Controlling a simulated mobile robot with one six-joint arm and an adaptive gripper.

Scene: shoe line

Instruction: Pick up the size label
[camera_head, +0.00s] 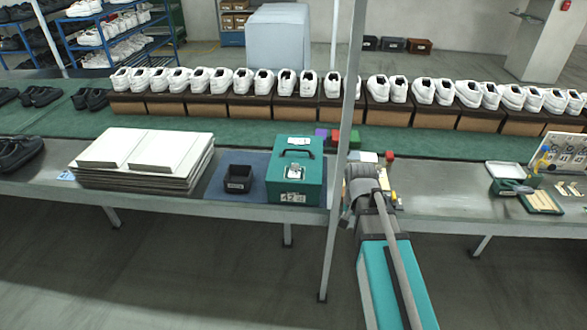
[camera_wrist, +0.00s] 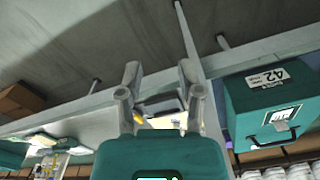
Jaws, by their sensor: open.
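A white label reading "42" (camera_head: 292,197) is on the front of a teal case (camera_head: 312,180) with a dark handle, on the bench left of my arm. The same label (camera_wrist: 268,78) shows upside down in the wrist view, at right on the case (camera_wrist: 240,105). My gripper (camera_wrist: 159,73) is open, its two fingers apart in the wrist view, left of the case. A dark object with pale and yellow parts (camera_wrist: 160,106) shows between the fingers, unclear. My forearm hides much of the gripper in the head view.
A thin post (camera_head: 343,120) rises between the case and my arm. A black bin (camera_head: 239,179) and stacked boards (camera_head: 145,158) stand left. White shoes on boxes (camera_head: 250,106) line the back. A board with small tools (camera_head: 561,152) stands right; bench between is mostly clear.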

